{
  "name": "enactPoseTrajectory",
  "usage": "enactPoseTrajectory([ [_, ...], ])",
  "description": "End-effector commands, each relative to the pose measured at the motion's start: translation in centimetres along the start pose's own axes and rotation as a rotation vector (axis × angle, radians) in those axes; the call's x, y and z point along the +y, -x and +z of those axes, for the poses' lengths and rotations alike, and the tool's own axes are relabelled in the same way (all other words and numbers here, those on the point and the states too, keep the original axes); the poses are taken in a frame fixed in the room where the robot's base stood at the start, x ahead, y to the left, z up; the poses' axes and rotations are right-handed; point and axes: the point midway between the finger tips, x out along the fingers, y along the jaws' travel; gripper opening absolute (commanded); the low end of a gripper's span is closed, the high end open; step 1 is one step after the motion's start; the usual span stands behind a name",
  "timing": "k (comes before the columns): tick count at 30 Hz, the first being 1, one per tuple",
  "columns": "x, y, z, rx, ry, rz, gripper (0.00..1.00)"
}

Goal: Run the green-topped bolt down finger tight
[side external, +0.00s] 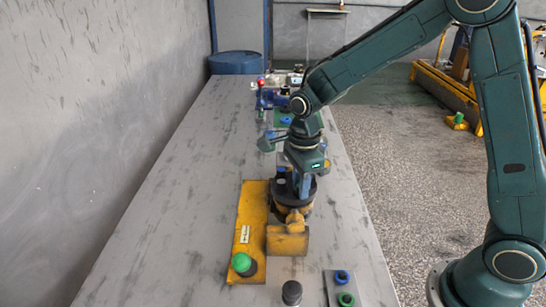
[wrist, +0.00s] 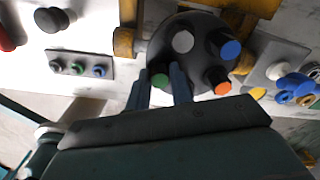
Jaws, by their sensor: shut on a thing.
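The green-topped bolt (wrist: 160,80) sits at the edge of the dark round motor flange (wrist: 200,62) in the wrist view. My gripper (wrist: 161,92) has one finger on each side of the green top and is shut on it. In the side view my gripper (side external: 302,186) points down at the motor (side external: 296,211), and the green top is hidden there. How deep the bolt sits is hidden.
A yellow plate (side external: 250,215) with a green knob (side external: 241,262) lies left of the motor. A black post with a grey top (side external: 292,292) and a small plate with blue and green knobs (side external: 342,285) are in front. Several fixtures stand behind; the table's left side is clear.

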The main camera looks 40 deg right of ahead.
Motion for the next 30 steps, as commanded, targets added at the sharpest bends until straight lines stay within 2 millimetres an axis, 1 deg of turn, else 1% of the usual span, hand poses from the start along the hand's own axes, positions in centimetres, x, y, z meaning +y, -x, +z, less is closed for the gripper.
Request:
enactPoseTrajectory([
  [9, 0.02, -0.02, 0.0, 0.0, -0.221, 0.001, 0.07],
  [13, 0.02, -0.03, 0.0, 0.0, -0.258, 0.001, 0.07],
  [23, 0.02, -0.03, 0.0, 0.0, -0.265, 0.001, 0.07],
  [26, 0.02, -0.03, 0.0, 0.0, -0.289, 0.001, 0.07],
  [30, 0.03, -0.03, 0.0, 0.0, -0.368, 0.001, 0.07],
])
